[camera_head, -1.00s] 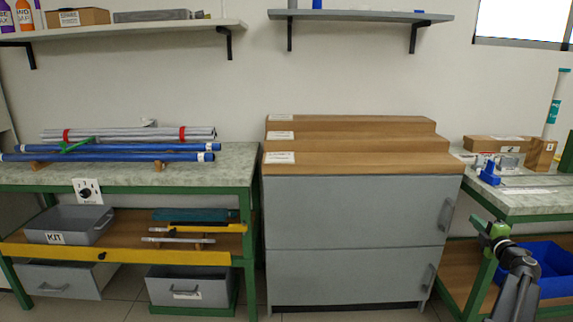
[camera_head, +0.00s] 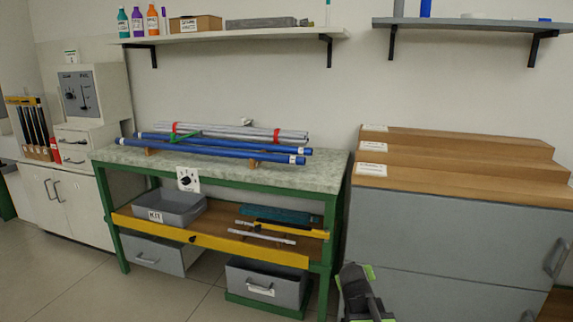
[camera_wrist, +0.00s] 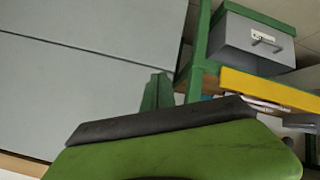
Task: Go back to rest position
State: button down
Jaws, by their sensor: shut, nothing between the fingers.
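My gripper (camera_head: 362,290) shows at the bottom of the head view, in front of the gap between the green-framed bench and the grey cabinet. In the wrist view its green and black finger (camera_wrist: 170,130) fills the lower part of the picture. The fingers are shut with nothing held. Several blue rods (camera_head: 220,147) and a bundle of grey rods (camera_head: 240,131) with red bands lie on the bench top, well away from my gripper.
The bench (camera_head: 110,155) has a lower shelf with a grey KIT bin (camera_head: 172,211) and short bars. A grey drawer box (camera_head: 262,286) stands beneath. The grey cabinet (camera_head: 440,240) with stepped wooden top is at right. Open floor (camera_head: 60,285) lies at left.

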jog(key=s+a+f+m+g+y, duration=0.1)
jog(key=s+a+f+g, duration=0.15)
jog(key=s, duration=0.35)
jog(key=s+a+f+g+y, duration=0.2)
jog(key=s+f+g, duration=0.15)
jog(key=s, duration=0.35)
jog(key=s+a+f+m+g+y, duration=0.1)
jog(key=s+a+f+g, duration=0.15)
jog(key=s, duration=0.35)
notch_tip(320, 180, up, 38)
jog(key=p, duration=3.8)
jog(key=shift+s+g, duration=0.2)
jog(key=shift+g, duration=0.15)
jog(key=shift+r, duration=0.1)
